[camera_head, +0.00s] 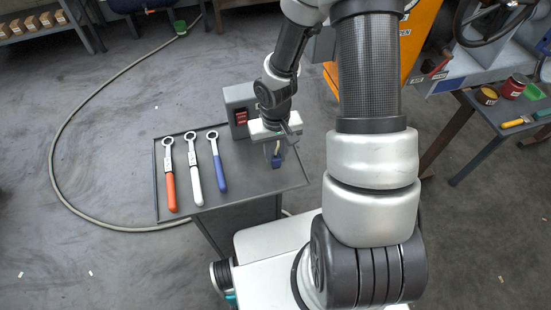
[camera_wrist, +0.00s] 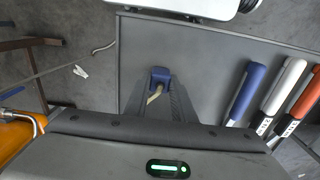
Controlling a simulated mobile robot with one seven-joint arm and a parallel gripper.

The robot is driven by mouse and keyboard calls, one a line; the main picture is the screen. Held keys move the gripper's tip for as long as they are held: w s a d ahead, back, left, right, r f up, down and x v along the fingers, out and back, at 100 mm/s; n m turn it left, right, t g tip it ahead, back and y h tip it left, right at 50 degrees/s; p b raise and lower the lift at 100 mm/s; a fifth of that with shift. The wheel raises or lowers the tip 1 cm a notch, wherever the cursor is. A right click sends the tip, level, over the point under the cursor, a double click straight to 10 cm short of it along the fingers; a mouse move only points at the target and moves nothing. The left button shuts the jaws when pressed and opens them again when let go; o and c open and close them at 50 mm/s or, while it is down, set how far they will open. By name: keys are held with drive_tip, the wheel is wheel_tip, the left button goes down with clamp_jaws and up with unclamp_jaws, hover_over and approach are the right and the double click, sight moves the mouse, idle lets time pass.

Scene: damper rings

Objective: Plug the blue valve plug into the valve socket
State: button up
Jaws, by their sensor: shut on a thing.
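The blue valve plug (camera_head: 277,161) is small and hangs at the end of my gripper (camera_head: 273,152), above the right part of the grey cart top. In the wrist view the plug (camera_wrist: 160,74) sits between the tips of the two dark fingers, and my gripper (camera_wrist: 161,88) is shut on it. I cannot clearly make out the valve socket in either view. A grey box with a red switch (camera_head: 241,117) stands at the back of the cart, partly hidden by my arm.
On the cart top (camera_head: 240,189) lie three ring-ended tools with orange (camera_head: 171,190), white (camera_head: 195,186) and blue (camera_head: 219,174) handles, left of my gripper. A hose (camera_head: 66,190) curves over the floor. A side table (camera_head: 507,128) with cans stands at right.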

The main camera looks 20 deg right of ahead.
sight(276, 156)
wheel_tip(276, 156, up, 10)
drive_tip(key=p, duration=0.1)
idle(0.4)
